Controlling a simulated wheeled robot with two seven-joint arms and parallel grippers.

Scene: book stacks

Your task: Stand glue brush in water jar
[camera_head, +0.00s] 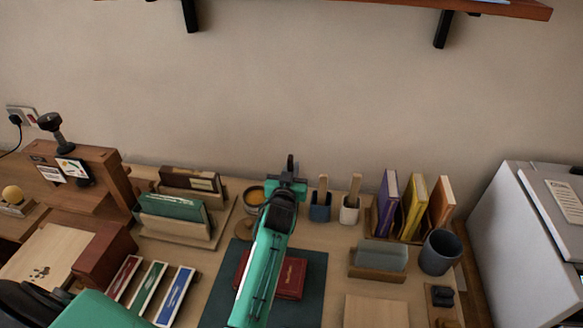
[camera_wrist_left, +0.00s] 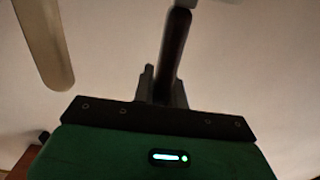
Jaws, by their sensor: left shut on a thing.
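My left gripper (camera_head: 289,181) is over the back of the workbench, beside the glue pot (camera_head: 254,196). It is shut on the glue brush, a dark upright stick (camera_head: 290,163) in the head view. In the left wrist view the brush's dark brown shaft (camera_wrist_left: 177,45) rises from between the fingers (camera_wrist_left: 162,88); its lower end is hidden. To the right stand a dark blue pot (camera_head: 320,212) and a white pot (camera_head: 349,214), each with a wooden handle in it. I cannot tell which vessel is the water jar. My right gripper is not in view.
A dark green mat (camera_head: 305,312) with a red book (camera_head: 290,278) lies below my left arm. Upright books (camera_head: 414,208) and a grey cup (camera_head: 440,253) stand at the right. A card rack (camera_head: 175,221) stands at the left. The wall is close behind the bench.

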